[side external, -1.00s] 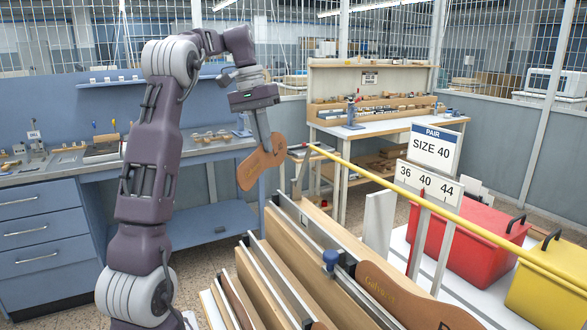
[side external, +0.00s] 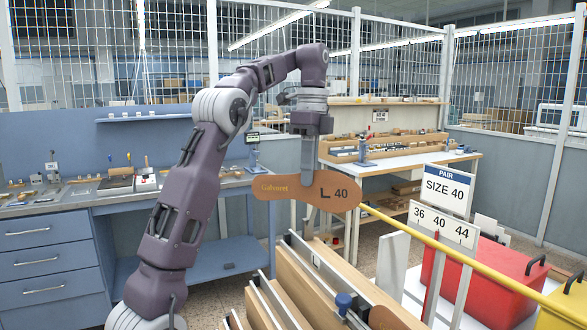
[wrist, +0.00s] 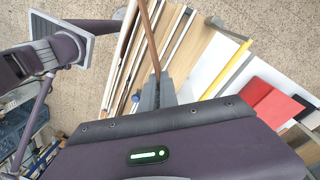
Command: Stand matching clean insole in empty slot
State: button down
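My gripper (side external: 307,178) is shut on a brown insole (side external: 283,188) and holds it in the air, its long side about level and its face upright. The insole carries gold lettering at the left and a dark "L 40" at the right; no mark shows on this face. In the wrist view the insole (wrist: 150,42) is seen edge-on, above the fingers (wrist: 157,90). Below it is the slotted rack (side external: 318,285) of wooden boards and metal rails. Another brown insole (side external: 392,319) shows at the rack's front, cut by the frame edge. Which slots are empty is unclear.
A sign reads "PAIR SIZE 40" (side external: 447,190); a lower one reads "36 40 44" (side external: 442,225). A yellow rail (side external: 470,257) runs along the rack's right. A blue knob (side external: 344,301) sticks up. Red (side external: 480,280) and yellow (side external: 568,300) bins stand right.

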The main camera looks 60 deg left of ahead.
aim_at(320, 199)
jog(key=d+m, duration=0.1)
jog(key=m, duration=0.1)
jog(key=d+m, duration=0.1)
jog(key=m, duration=0.2)
jog(key=d+m, duration=0.2)
jog(key=shift+w+m+y, duration=0.25)
jog(key=shift+m+y, duration=0.05)
jog(key=shift+y, duration=0.1)
jog(key=shift+f, duration=2.45)
jog(key=shift+f, duration=4.7)
jog(key=c, duration=1.6)
grip_release()
jog(key=shift+o, duration=0.2)
